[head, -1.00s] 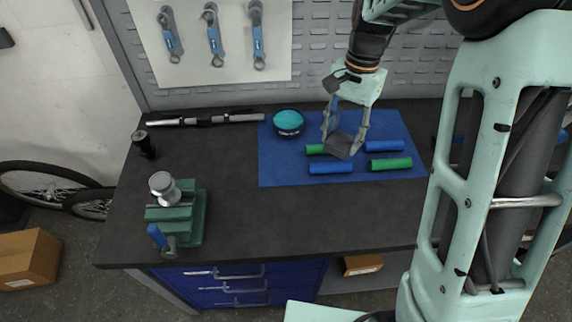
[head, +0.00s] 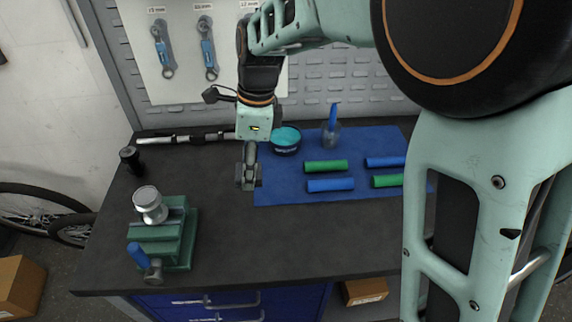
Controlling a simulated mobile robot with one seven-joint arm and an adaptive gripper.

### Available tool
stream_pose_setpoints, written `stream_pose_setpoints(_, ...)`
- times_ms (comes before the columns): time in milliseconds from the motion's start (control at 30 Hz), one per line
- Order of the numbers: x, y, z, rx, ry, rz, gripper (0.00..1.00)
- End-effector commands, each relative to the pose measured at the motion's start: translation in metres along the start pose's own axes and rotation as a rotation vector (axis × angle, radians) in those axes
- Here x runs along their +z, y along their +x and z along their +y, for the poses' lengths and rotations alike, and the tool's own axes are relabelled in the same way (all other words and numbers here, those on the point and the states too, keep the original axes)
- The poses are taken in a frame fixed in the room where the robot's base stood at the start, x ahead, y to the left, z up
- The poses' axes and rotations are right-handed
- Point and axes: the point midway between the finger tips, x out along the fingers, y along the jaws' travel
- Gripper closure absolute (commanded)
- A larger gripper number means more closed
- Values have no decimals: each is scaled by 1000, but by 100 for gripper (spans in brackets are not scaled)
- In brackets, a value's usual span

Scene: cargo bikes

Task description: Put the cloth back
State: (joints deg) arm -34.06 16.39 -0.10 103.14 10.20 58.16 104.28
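A flat blue sheet (head: 287,195) lies on the dark workbench top. I cannot tell whether it is the cloth or a mat, and no other thing is clearly a cloth. Two green cylinders, a left one (head: 325,166) and a right one (head: 388,181), and two blue ones, a near one (head: 331,185) and a far one (head: 385,162), lie on the sheet. My gripper (head: 248,184) points down just left of the sheet's left edge, with nothing visible in it. Its fingers are seen edge-on, so their opening is hidden.
A teal-topped round tub (head: 286,138) and a grey item with a blue handle (head: 331,128) stand at the back. A green vise (head: 176,237), a black cylinder (head: 131,159) and a metal bar (head: 185,137) are at left. The bench's front middle (head: 270,245) is clear.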

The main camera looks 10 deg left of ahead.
Motion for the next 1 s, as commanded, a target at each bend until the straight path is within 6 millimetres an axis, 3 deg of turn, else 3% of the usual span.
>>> stream_pose_setpoints(300, -58, 29, -59, 4, 5, 1, 80)
stream_pose_setpoints(500, -80, 59, -80, 1, 2, 0, 80)
stream_pose_setpoints(800, -92, 76, -92, 0, 1, 0, 80)
stream_pose_setpoints(1000, -98, 104, -92, 3, -1, 0, 80)
